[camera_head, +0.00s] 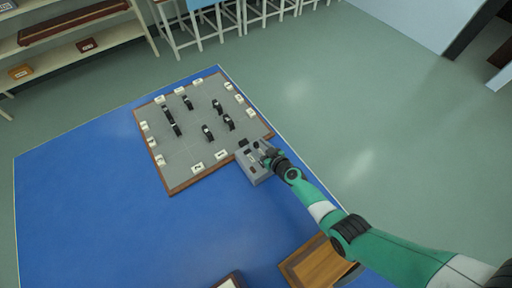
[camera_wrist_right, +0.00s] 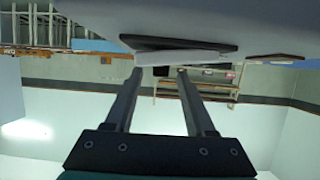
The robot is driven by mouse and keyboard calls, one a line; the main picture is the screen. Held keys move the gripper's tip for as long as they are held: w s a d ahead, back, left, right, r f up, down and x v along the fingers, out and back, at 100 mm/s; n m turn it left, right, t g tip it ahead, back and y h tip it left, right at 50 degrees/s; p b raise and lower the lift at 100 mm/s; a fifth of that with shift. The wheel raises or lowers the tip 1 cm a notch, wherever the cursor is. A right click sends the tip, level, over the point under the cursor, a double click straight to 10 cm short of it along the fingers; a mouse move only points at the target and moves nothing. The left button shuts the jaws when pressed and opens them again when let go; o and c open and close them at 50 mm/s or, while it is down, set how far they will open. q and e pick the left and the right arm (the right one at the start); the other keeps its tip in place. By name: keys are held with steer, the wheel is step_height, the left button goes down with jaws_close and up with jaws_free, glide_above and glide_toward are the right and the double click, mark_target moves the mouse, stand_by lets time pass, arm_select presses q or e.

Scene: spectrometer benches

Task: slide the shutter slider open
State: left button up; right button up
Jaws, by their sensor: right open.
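A small grey box (camera_head: 256,174) stands at the near right corner of the optics board, with small dark parts on its top. I cannot tell for certain which of them is the shutter slider. My right gripper (camera_head: 266,157) is over the right side of this box. In the right wrist view its two fingers (camera_wrist_right: 160,72) are open, with a gap between them. A pale bar (camera_wrist_right: 172,58) beside a flat black piece (camera_wrist_right: 180,44) shows just beyond the fingertips; contact cannot be told. My left gripper is not in view.
The grey board (camera_head: 185,150) with a wooden rim carries several black optic mounts and white labels. It lies on a blue table (camera_head: 90,200). A brown wooden item (camera_head: 318,265) is at the near edge. The table's left part is clear.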

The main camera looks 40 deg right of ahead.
steer(key=shift+b+x, duration=0.4)
steer(key=shift+x, duration=0.65)
jaws_close()
stand_by(0.6)
